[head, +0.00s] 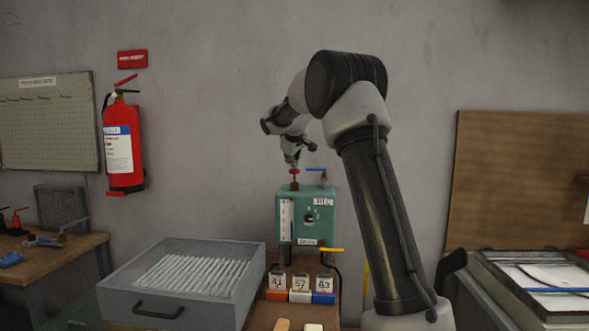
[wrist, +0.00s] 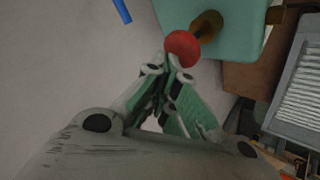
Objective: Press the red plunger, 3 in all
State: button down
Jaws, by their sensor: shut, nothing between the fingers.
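The red plunger (head: 294,171) stands on top of the green box (head: 327,231), on a thin brass-coloured stem. In the wrist view the red plunger knob (wrist: 182,47) shows just beyond my fingertips, with its stem running into the green box (wrist: 240,22). My gripper (head: 292,162) is shut and empty, pointing down right above the knob. In the wrist view my gripper (wrist: 172,62) has its fingertips together at the knob's edge. I cannot tell whether they touch it.
A blue lever (head: 316,169) stands on the box beside the plunger. A yellow lever (head: 332,250) is below the box. A grey tray (head: 120,284) of white rods is at the left. Numbered blocks (head: 300,297) stand below. A fire extinguisher (head: 123,150) hangs on the wall.

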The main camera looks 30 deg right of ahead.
jog(key=shift+f, duration=1.1)
dwell(0.6)
jog(key=shift+r, duration=2.1)
jog(key=shift+r, duration=2.5)
notch_tip(320, 180, up, 4)
jog(key=shift+f, duration=0.1)
